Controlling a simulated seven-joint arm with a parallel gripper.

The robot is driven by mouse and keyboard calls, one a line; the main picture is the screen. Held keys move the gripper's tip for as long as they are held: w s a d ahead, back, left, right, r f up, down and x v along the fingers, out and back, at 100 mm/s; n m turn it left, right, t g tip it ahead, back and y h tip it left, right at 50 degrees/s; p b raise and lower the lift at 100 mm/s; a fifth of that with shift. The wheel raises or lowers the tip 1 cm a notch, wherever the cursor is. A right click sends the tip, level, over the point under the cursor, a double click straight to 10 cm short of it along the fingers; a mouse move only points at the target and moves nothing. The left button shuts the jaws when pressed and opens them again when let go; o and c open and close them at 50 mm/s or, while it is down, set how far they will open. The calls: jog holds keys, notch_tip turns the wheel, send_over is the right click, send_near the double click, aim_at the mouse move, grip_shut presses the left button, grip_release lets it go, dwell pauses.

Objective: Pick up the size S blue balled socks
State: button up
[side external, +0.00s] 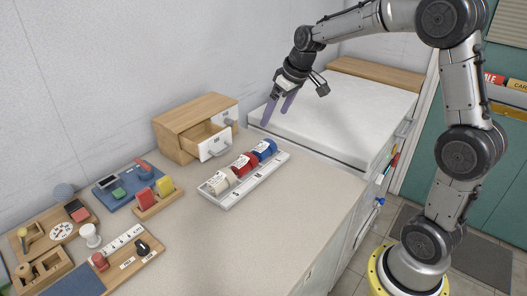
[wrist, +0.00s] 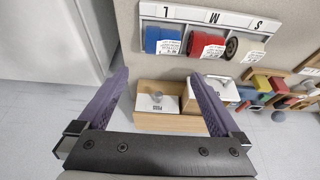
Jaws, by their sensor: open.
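The blue balled socks (side external: 264,149) sit at the far end of a white tray (side external: 238,198), with a white tag on them. In the wrist view the blue socks (wrist: 160,40) are the leftmost bundle, and an S shows on the tray rim at the opposite end, by the cream bundle. The size print on the blue tag is too small to read. My gripper (side external: 278,107) is open and empty, above and beyond the blue end of the tray, near the white raised surface. In the wrist view my gripper (wrist: 158,75) has its purple fingers spread apart.
Red (side external: 244,165) and cream (side external: 218,182) bundles share the tray. A wooden drawer unit (side external: 190,115) with one drawer pulled out stands behind it. Toy boards (side external: 130,250) crowd the left. The white raised surface (side external: 350,110) is bare; counter is clear right of the tray.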

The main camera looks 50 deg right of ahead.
send_over(262, 144)
jog(key=s, duration=0.2)
notch_tip(262, 144, down, 8)
jog(key=shift+r, duration=0.25)
jog(key=shift+x, duration=2.55)
jog(key=shift+s+a, duration=0.1)
jog(key=c, duration=1.1)
